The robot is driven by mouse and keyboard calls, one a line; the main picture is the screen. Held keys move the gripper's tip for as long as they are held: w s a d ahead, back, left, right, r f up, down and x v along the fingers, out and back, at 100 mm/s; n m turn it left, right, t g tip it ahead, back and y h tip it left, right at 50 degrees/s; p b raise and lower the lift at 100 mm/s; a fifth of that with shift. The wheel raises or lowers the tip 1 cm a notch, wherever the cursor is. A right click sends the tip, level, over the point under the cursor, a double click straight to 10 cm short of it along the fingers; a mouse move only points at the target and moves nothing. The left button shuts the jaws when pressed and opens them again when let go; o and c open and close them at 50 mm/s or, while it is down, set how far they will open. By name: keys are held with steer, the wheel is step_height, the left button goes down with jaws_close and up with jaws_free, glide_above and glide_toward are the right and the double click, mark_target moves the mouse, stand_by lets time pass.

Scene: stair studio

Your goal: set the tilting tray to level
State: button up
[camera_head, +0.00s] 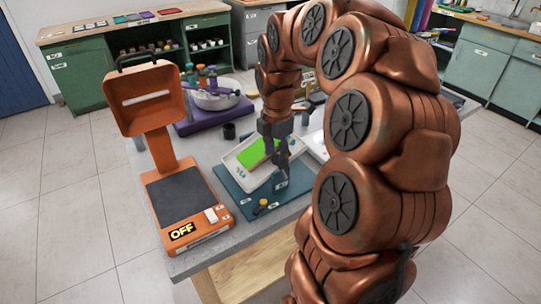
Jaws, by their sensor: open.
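The tilting tray (233,164) is a white shallow tray with a bright green panel (256,152) inside it. It sits over a dark teal base board (240,196) on the table and looks tilted, though the exact angle is hard to tell. My gripper (281,176) points down at the tray's right side with its fingers open. I cannot tell whether a finger touches the tray. My arm hides what lies behind and to the right of it. Small dark and yellow knobs (262,205) stand on the board's front part.
An orange device (165,170) with a raised head and an "OFF" label stands left of the board. Behind are a silver pan (214,99) on a purple base and a small black cup (229,131). The grey table's front edge is close to the board.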

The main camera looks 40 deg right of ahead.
steer(key=shift+f, duration=0.15)
jaws_close()
stand_by(0.4)
